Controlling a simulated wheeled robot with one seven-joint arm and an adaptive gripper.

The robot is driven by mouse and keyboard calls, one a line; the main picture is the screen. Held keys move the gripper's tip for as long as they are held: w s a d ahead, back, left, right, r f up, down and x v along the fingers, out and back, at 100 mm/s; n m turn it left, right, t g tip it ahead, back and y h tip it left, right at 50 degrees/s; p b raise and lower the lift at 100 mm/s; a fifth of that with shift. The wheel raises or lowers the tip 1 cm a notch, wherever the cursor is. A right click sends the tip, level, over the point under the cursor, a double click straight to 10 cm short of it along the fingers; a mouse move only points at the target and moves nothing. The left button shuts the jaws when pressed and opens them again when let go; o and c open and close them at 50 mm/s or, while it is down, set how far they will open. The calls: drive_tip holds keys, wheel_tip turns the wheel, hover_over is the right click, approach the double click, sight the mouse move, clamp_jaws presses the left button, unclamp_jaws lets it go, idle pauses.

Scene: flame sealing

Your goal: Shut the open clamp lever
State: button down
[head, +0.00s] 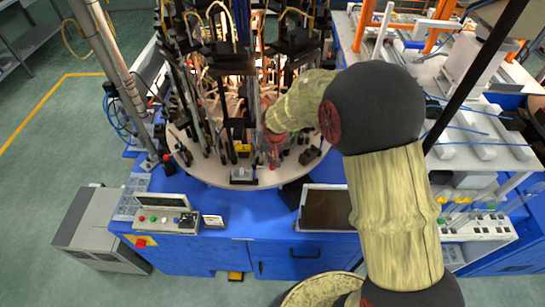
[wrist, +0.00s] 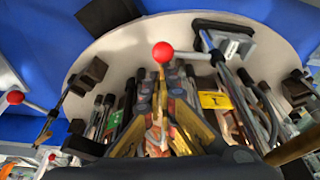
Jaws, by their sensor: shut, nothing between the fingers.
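In the wrist view a red ball knob (wrist: 163,52) sits just beyond the tips of my gripper (wrist: 163,75). A silver lever bar (wrist: 195,56) runs right from this knob to a clamp (wrist: 232,42) with a black part near the plate's rim. My gripper's yellowish fingers converge, shut and empty; whether they touch the knob I cannot tell. Another red knob (wrist: 15,97) on a thin lever is at the left. Which lever is open is unclear. In the head view my gripper (head: 274,152) is low over the front of the round plate (head: 215,174), partly hidden by my arm.
Several tubes and upright fixtures crowd the plate around my gripper. A dark block (wrist: 88,75) stands at left on the plate. A control box (head: 165,218) and a dark screen (head: 326,209) are on the blue bench (head: 225,245) in front. A white-framed machine (head: 485,150) stands right.

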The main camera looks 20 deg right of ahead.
drive_tip(key=shift+s+f+m+b, duration=0.1)
drive_tip(key=shift+s+m+b, duration=0.2)
drive_tip(key=shift+m+b, duration=0.3)
drive_tip(key=m+b, duration=0.1)
drive_tip(key=b, duration=0.1)
drive_tip(key=s+m+b, duration=0.1)
drive_tip(key=s+m+h+b, duration=0.1)
drive_tip(key=b, duration=0.1)
drive_tip(key=shift+s+a+f+g+b, duration=0.1)
drive_tip(key=shift+a+f+g+b, duration=0.05)
drive_tip(key=shift+f+g+b, duration=0.15)
drive_tip(key=s+a+m+g+h+b, duration=0.2)
drive_tip(key=s+a+m+b, duration=0.3)
drive_tip(key=m, duration=0.7)
drive_tip(key=shift+a+r+g+b, duration=0.45)
drive_tip(key=shift+g+b, duration=0.15)
drive_tip(key=shift+b, duration=0.5)
drive_tip(key=shift+s+a, duration=0.1)
drive_tip(key=shift+f, duration=0.1)
